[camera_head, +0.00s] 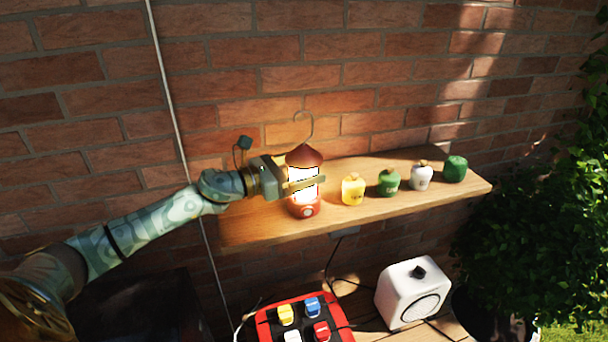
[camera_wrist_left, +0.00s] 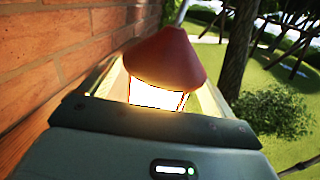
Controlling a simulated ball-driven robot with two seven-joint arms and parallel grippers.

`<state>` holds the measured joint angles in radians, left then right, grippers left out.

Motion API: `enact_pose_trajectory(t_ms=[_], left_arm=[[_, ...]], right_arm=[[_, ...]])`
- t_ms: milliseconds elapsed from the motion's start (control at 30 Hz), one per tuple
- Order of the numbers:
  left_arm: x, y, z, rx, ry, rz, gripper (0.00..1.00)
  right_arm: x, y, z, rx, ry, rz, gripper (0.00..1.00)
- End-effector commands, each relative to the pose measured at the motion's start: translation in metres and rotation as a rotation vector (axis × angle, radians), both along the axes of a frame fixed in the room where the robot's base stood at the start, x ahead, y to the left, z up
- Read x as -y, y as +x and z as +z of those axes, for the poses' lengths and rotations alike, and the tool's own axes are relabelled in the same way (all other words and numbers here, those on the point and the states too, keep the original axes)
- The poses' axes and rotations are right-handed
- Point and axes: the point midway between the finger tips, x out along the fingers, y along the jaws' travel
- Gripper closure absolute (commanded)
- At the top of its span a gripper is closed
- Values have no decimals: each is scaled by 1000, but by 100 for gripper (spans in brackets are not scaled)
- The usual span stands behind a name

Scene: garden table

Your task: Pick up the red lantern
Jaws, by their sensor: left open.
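The red lantern (camera_head: 306,208) stands upright and lit on the wooden shelf (camera_head: 250,231), near its left end. It has a red cone top, a glowing white middle, a red base and a thin wire handle. My left gripper (camera_head: 305,185) comes in from the left at the height of the glowing middle. It is open, with its fingers around the lantern's body. In the left wrist view the lantern's red top (camera_wrist_left: 165,57) rises beyond the gripper body, between the fingers; its base is hidden there. My right gripper is not in view.
Right of the lantern stand a yellow jar (camera_head: 353,190), a green jar (camera_head: 388,182), a white jar (camera_head: 421,176) and a dark green item (camera_head: 455,169). A brick wall (camera_head: 240,50) rises behind. Below are a red box (camera_head: 263,326) and a white box (camera_head: 405,290).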

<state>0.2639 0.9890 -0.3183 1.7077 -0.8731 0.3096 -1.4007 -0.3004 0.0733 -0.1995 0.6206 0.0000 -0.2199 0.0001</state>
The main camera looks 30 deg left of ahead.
Motion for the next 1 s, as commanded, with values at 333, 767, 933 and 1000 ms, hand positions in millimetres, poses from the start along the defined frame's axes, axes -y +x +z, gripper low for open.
enact_pose_trajectory(t_ms=[333, 767, 933, 1000], left_arm=[[2, 3, -2, -1, 1, -1, 31], [2, 3, 1, 1, 0, 0, 73], [2, 3, 16, 3, 2, -1, 73], [2, 3, 28, 3, 1, -1, 73]], right_arm=[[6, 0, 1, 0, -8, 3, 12], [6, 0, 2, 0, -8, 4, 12], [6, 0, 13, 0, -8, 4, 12], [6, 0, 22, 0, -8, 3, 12]])
